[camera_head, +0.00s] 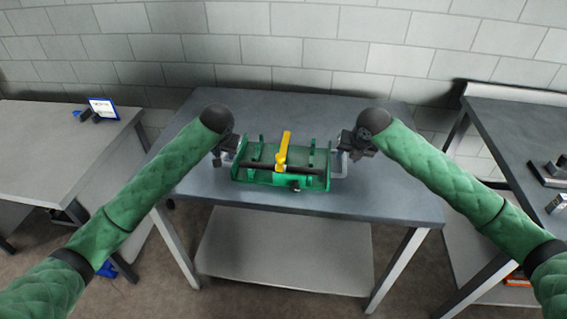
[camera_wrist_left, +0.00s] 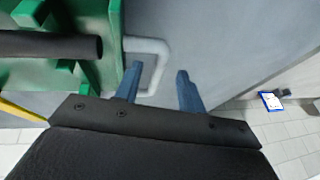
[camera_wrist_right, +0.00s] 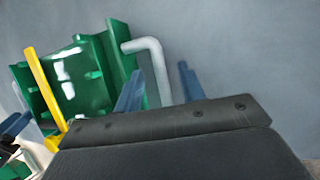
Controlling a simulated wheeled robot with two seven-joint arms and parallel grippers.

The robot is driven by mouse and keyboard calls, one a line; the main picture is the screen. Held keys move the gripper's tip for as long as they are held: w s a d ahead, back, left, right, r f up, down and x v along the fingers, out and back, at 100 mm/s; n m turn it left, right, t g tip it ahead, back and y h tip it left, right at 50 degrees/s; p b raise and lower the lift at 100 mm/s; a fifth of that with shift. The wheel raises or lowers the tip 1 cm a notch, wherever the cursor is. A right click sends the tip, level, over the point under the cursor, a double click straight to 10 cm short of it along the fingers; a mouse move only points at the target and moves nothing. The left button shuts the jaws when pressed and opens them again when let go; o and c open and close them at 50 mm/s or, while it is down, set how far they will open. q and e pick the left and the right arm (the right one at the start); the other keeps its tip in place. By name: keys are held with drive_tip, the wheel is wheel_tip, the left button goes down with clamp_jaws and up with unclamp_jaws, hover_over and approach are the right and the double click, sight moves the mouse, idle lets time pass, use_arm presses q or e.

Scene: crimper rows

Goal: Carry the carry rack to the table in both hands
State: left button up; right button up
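The carry rack (camera_head: 240,173) is a green tray with upright slotted walls and a pale looped handle at each end. It appears to rest on the middle grey table (camera_head: 370,207). The handles are partly hidden in the head view.
A left table (camera_head: 60,140) holds a small blue-edged sign (camera_head: 103,108). A dark right table (camera_head: 510,125) holds metal blocks (camera_head: 548,172). A block wall stands behind. The middle table is clear in front of the rack, with a lower shelf (camera_head: 285,255) beneath.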

use_arm(q)
drive_tip(key=shift+x, duration=1.2)
use_arm(e)
drive_tip(key=shift+x, duration=1.15)
use_arm(q)
clamp_jaws()
use_arm(e)
clamp_jaws()
use_arm(q)
drive_tip(key=shift+r, duration=0.1)
use_arm(e)
drive_tip(key=shift+r, duration=0.1)
